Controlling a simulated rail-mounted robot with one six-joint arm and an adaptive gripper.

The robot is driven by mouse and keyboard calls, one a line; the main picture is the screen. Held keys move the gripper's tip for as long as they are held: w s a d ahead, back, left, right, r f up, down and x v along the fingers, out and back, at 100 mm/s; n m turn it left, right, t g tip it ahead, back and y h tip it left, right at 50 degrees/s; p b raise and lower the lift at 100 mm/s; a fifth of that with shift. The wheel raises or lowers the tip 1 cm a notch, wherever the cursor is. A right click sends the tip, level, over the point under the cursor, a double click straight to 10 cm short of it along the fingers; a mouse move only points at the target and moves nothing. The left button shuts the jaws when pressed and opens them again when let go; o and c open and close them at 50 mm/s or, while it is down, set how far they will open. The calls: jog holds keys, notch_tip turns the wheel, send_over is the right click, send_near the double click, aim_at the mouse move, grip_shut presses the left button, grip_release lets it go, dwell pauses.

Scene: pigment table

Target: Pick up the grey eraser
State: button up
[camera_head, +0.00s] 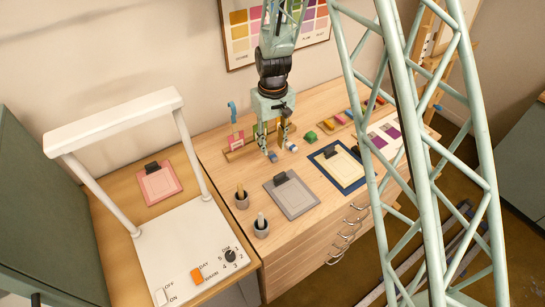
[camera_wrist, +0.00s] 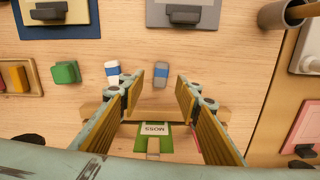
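A small grey eraser with a blue-grey band (camera_wrist: 160,74) lies on the wooden table. In the wrist view it sits just beyond and between my fingertips. In the head view the grey eraser (camera_head: 272,157) is by the tip of my left-hand finger. A second eraser, white with a blue sleeve (camera_wrist: 112,72), lies to its left in the wrist view; it also shows in the head view (camera_head: 292,147). My gripper (camera_wrist: 158,88) is open and empty, pointing down above the table; in the head view (camera_head: 278,146) it is behind the erasers.
A wooden rack (camera_wrist: 95,110) holding a green item labelled MOSS is under my gripper. A green block (camera_wrist: 65,72) and a tray of coloured blocks (camera_wrist: 38,76) are to the left. Grey clipboard (camera_head: 292,197), two pots (camera_head: 261,230) and a lamp stand (camera_head: 185,250) are nearby.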

aim_at(272, 154)
jog(key=shift+f, duration=2.2)
jog(key=shift+c, duration=0.2)
jog(key=c, duration=0.8)
